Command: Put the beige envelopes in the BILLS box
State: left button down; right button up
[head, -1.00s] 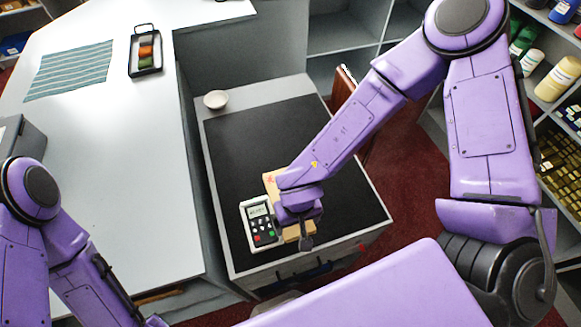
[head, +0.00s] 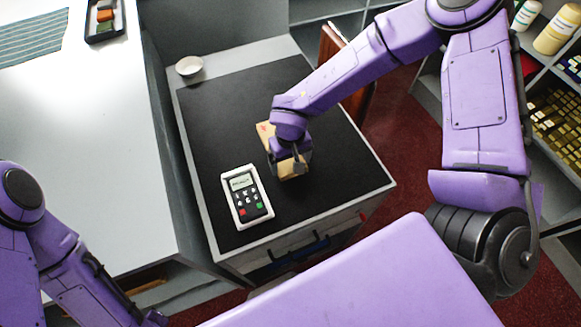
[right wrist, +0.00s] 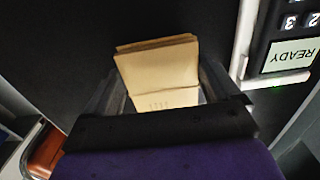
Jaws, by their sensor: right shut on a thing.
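A small stack of beige envelopes (head: 265,131) is over the black mat on the low counter, partly hidden by my right gripper (head: 292,166). In the right wrist view the beige envelopes (right wrist: 158,68) sit between the two dark fingers, and the right gripper (right wrist: 160,88) is shut on them. I cannot tell whether the stack touches the mat. My left arm shows at the lower left of the head view, but its gripper is not in view. No box marked BILLS can be made out.
A white card terminal (head: 247,197) lies on the black mat (head: 225,120), and a white bowl (head: 189,67) stands at its far left corner. A white counter (head: 80,150) with a tray (head: 104,18) is at left. Shelves (head: 555,100) stand at right.

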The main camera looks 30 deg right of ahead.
jog(key=shift+w+f, duration=0.1)
jog(key=shift+f, duration=0.35)
jog(key=shift+f, duration=0.15)
jog(key=o, duration=0.8)
